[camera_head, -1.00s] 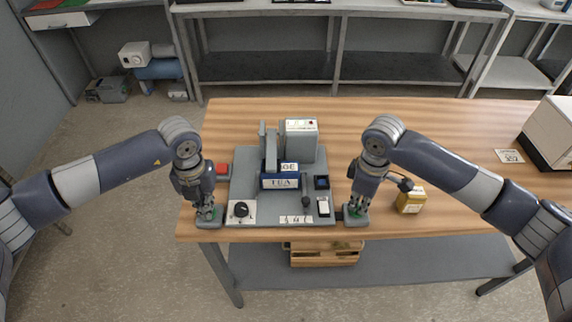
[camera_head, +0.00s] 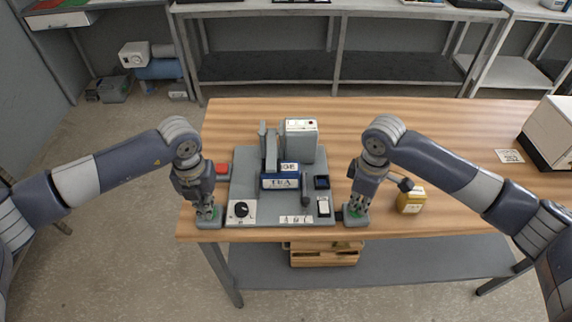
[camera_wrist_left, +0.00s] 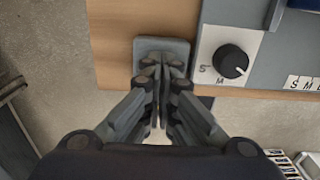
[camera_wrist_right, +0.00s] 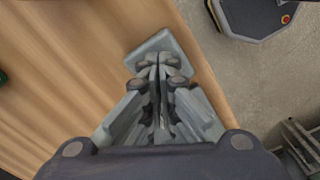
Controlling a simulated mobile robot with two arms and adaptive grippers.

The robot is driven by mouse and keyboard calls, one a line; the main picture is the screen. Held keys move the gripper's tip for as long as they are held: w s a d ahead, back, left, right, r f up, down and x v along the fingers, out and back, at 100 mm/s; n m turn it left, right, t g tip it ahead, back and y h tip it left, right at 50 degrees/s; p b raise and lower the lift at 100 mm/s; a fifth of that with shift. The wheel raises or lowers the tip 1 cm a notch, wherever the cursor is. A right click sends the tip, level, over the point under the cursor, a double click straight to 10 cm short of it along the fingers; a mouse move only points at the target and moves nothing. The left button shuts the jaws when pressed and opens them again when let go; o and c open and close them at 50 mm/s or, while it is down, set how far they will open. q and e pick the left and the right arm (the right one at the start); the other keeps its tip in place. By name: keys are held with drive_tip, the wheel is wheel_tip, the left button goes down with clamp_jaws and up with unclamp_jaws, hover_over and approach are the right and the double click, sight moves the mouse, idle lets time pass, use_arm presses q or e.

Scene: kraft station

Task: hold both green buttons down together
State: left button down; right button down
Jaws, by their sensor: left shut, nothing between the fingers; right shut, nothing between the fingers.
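The left green button (camera_head: 216,211) sits on a small grey box at the table's front edge, left of the grey station. My left gripper (camera_head: 207,212) is shut and empty, pointing straight down with its fingertips at this button and covering most of it. The right green button (camera_head: 362,213) is on a similar box right of the station. My right gripper (camera_head: 354,211) is shut and empty, fingertips down at that button. In both wrist views the fingertips are over the grey boxes, left (camera_wrist_left: 160,47) and right (camera_wrist_right: 168,41), and hide the buttons. How far the buttons are pressed cannot be told.
A red button box (camera_head: 221,170) is behind my left gripper.

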use_arm(q)
drive_tip(key=shift+s+f, duration=0.1)
use_arm(e)
drive_tip(key=shift+s+f, duration=0.1)
drive_tip(key=shift+r, duration=3.6)
use_arm(q)
wheel_tip(320, 180, up, 2)
drive_tip(key=shift+r, duration=2.6)
